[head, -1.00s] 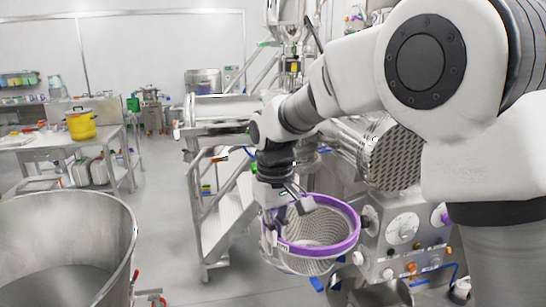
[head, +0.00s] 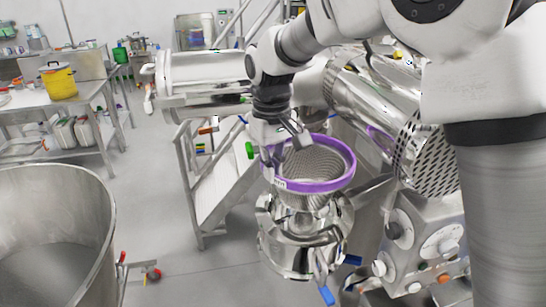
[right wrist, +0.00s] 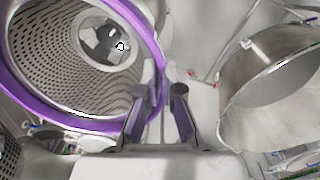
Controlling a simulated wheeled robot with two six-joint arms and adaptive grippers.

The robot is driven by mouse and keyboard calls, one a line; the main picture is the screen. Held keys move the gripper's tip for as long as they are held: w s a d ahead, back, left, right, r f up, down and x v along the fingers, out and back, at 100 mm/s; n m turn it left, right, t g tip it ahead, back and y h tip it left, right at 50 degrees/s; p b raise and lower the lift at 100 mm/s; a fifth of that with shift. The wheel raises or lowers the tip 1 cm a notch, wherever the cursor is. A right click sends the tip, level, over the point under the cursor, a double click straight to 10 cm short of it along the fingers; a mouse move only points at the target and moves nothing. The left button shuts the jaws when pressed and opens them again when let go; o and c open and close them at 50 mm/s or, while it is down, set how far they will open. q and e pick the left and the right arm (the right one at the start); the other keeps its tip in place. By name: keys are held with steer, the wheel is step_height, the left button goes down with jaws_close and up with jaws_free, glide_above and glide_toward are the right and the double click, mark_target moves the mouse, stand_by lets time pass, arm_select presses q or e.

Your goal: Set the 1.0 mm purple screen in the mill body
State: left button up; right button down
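The purple screen (head: 318,186) is a perforated metal basket with a purple rim, and it is in the air above the mill body (head: 290,243). The mill body is shiny metal with blue-handled parts low on its side; the screen hides its opening. My right gripper (head: 283,150) is shut on the left side of the screen's rim. In the right wrist view the fingers (right wrist: 161,100) are at the purple rim, with the screen (right wrist: 75,80) at upper left. The screen's lower end overlaps the mill top; I cannot tell whether they touch. My left gripper is not in view.
A large steel bowl (head: 50,235) stands at lower left. A control box with knobs (head: 425,245) and a perforated metal cylinder (head: 395,120) are right of the mill. White steps (head: 215,190) stand behind. A bench holds a yellow pot (head: 58,82).

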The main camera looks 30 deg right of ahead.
steer(key=shift+s+f, duration=0.25)
steer(key=shift+f, duration=0.15)
steer(key=f, duration=0.1)
steer(key=w+d+f, duration=0.1)
steer(key=f, duration=0.1)
steer(key=shift+w+d+f, duration=0.15)
steer(key=shift+w+f, duration=0.05)
steer(key=shift+w, duration=0.2)
steer(key=f, duration=0.2)
steer(key=b, duration=0.3)
glide_above(275, 226)
steer(key=f, duration=0.4)
steer(key=shift+w+f, duration=0.2)
steer(key=shift+s+f+b, duration=0.2)
steer(key=shift+f+b, duration=0.25)
steer(key=shift+f, duration=0.7)
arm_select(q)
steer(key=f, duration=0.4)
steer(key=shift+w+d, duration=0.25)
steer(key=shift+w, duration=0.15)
arm_select(e)
steer(key=shift+w+f, duration=0.15)
steer(key=shift+f, duration=0.1)
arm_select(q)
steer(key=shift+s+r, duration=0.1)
arm_select(e)
steer(key=shift+r, duration=0.1)
